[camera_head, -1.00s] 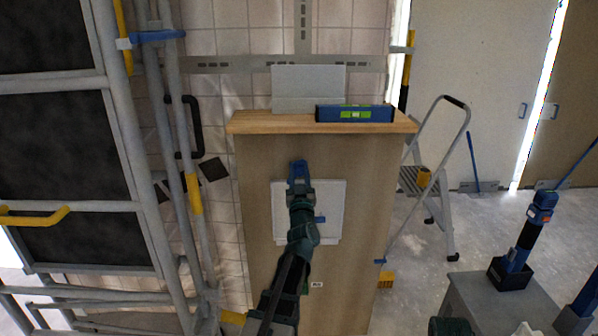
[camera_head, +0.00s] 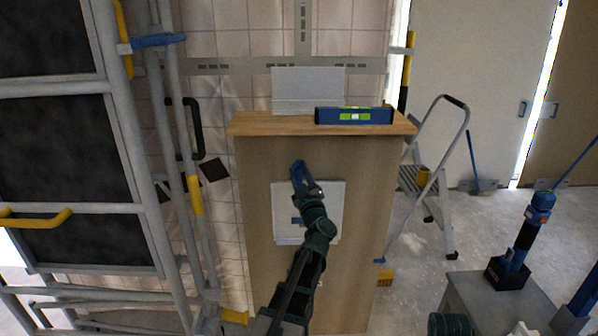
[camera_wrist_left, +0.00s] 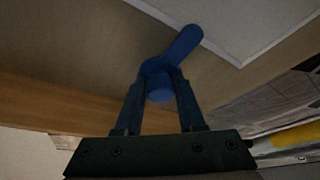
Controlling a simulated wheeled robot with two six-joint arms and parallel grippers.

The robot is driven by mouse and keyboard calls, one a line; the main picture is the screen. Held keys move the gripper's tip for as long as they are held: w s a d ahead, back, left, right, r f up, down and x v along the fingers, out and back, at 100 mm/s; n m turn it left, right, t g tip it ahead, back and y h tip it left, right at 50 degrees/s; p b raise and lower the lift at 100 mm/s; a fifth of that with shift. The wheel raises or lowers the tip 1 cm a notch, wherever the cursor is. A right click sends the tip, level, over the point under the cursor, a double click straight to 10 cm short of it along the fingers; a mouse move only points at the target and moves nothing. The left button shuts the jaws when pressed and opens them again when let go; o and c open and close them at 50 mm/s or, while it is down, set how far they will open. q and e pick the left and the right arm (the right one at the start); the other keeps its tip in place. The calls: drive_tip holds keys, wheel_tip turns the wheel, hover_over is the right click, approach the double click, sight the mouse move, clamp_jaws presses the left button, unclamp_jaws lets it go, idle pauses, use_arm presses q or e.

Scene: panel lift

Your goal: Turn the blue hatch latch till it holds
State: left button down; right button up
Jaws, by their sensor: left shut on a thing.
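The hatch is a pale square panel (camera_head: 333,197) in the front of the wooden cabinet; my left arm crosses it in the head view. My left gripper (camera_head: 297,168) is at its upper left edge, tilted up and left. In the wrist view, the left gripper (camera_wrist_left: 160,88) is shut on the blue latch (camera_wrist_left: 182,45), gripping it near its round end. The latch's free arm slants up and right, its tip at the edge of the pale panel (camera_wrist_left: 235,25). In the head view, the gripper mostly hides the latch. My right gripper is not in view.
A blue spirit level (camera_head: 354,115) lies on the cabinet's wooden top (camera_head: 270,124). Scaffold rails (camera_head: 180,150) stand close on the left. A stepladder (camera_head: 445,190) stands right of the cabinet. A grey bench (camera_head: 465,290) with a blue tool (camera_head: 538,212) is at the lower right.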

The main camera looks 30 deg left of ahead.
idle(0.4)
use_arm(q)
drive_tip(key=c, duration=0.5)
unclamp_jaws()
drive_tip(key=shift+b+v, duration=2.15)
drive_tip(key=shift+v, duration=4.8)
drive_tip(key=shift+w, duration=0.1)
